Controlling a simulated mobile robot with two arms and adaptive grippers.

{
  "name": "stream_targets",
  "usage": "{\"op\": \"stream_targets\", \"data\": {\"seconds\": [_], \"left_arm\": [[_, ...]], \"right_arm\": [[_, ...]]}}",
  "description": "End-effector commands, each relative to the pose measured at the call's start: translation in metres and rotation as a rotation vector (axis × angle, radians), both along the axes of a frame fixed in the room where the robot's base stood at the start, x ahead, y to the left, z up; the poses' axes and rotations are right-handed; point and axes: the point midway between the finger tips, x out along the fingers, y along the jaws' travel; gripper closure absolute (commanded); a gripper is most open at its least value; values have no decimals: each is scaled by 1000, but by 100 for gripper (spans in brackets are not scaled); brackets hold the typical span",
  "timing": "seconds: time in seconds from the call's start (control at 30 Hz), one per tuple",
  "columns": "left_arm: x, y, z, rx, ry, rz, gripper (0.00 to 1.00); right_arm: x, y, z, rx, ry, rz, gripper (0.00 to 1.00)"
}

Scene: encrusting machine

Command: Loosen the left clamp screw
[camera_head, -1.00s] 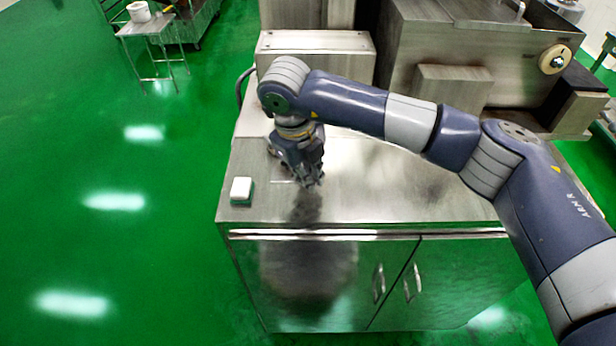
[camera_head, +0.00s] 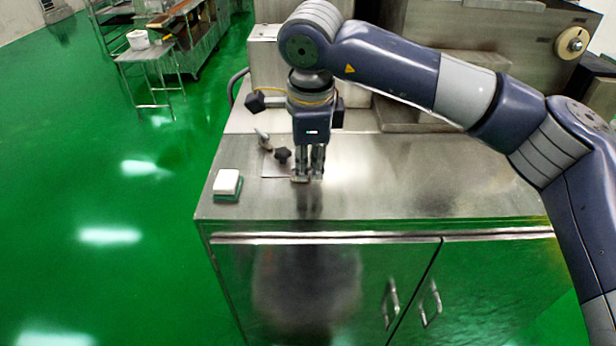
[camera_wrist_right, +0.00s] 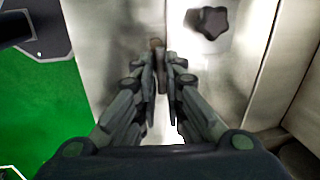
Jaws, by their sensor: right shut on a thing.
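A black star-shaped knob (camera_head: 283,155) stands on the steel worktop, just left of my right gripper's fingers. It also shows in the right wrist view (camera_wrist_right: 210,20), up and to the right of the fingertips and apart from them. Whether it is the left clamp screw I cannot tell. My right gripper (camera_head: 308,178) points straight down, its fingertips low at the worktop. In the right wrist view its fingers are close together around a small brown-grey piece (camera_wrist_right: 157,46), mostly hidden between them. My left gripper is not in view.
A small grey lever-like part (camera_head: 262,135) stands left of the knob. A white block on a green base (camera_head: 228,184) lies near the worktop's left edge. Steel housings stand behind. The right part of the steel worktop (camera_head: 430,180) is clear.

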Motion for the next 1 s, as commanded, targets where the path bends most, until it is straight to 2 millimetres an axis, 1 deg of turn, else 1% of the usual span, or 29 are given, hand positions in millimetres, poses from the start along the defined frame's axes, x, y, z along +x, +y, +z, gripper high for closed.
{"op": "stream_targets", "data": {"seconds": [0.03, 0.1, 0.3, 0.5, 0.7, 1.0], "left_arm": [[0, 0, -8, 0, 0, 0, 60], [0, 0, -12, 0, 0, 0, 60], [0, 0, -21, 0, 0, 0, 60], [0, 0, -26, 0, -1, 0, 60], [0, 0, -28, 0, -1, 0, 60], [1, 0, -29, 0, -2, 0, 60]], "right_arm": [[4, -2, 1, 5, -13, 36, 100], [5, -2, 2, 4, -14, 104, 100], [6, -2, 3, 5, -14, 285, 100], [7, -2, 4, 4, -14, 442, 100], [8, -1, 5, 4, -15, 554, 100], [9, -1, 6, 4, -16, 635, 100]]}}
